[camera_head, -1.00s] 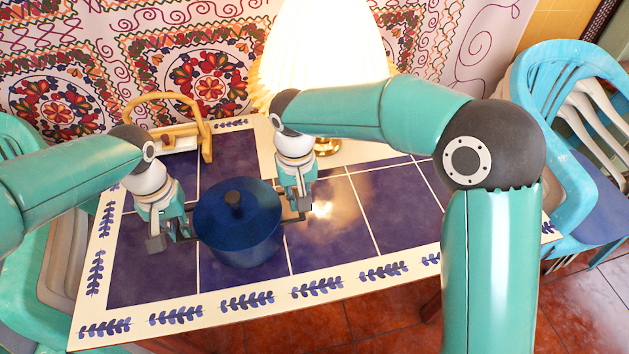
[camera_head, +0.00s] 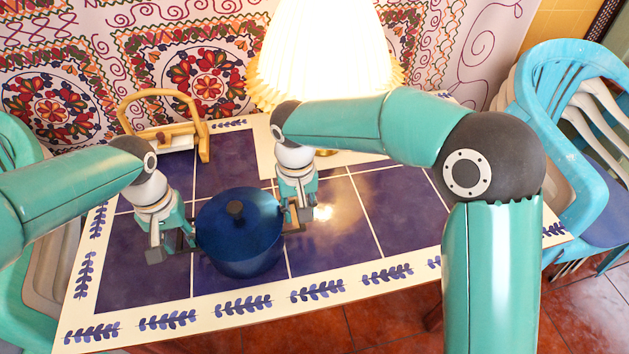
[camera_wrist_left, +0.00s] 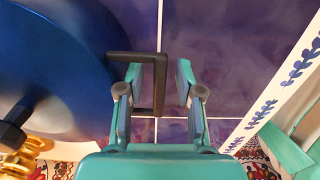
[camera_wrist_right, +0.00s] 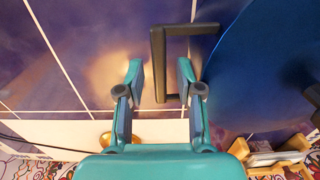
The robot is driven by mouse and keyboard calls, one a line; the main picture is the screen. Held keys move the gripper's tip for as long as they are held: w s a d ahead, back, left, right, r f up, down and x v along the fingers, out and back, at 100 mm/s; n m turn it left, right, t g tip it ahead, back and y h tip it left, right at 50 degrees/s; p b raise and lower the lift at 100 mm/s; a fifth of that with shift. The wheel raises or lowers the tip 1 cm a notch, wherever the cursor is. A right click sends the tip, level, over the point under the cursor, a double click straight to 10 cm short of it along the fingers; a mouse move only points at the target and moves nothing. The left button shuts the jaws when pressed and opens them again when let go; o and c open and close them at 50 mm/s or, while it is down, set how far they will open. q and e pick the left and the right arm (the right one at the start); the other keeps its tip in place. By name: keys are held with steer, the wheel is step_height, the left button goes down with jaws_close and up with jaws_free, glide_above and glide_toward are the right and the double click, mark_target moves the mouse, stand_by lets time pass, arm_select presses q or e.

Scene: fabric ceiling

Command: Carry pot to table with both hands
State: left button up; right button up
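The dark blue lidded pot (camera_head: 240,240) appears to rest upright on the blue-tiled table (camera_head: 360,215), near its front edge. My left gripper (camera_head: 173,243) is at the pot's left handle. In the left wrist view my left gripper (camera_wrist_left: 160,85) has its fingers apart, with the black handle (camera_wrist_left: 160,100) between them. My right gripper (camera_head: 298,216) is at the right handle. In the right wrist view its fingers (camera_wrist_right: 160,80) are apart too, one on each side of the black handle (camera_wrist_right: 158,65). The pot's underside is hidden.
A lit lamp (camera_head: 322,50) with a pleated shade stands at the back of the table. A wooden handled holder (camera_head: 204,142) is at the back left. Stacked chairs (camera_head: 575,110) stand at the right. The tiles right of the pot are clear, under my right arm.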

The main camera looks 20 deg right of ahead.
arm_select(q)
steer(key=shift+r, duration=0.55)
arm_select(e)
steer(key=shift+w+r, duration=0.1)
steer(key=shift+r, duration=0.2)
arm_select(q)
step_height(320, 180, up, 11)
steer(key=shift+f, duration=0.15)
arm_select(e)
step_height(320, 180, up, 11)
steer(key=shift+r, duration=0.15)
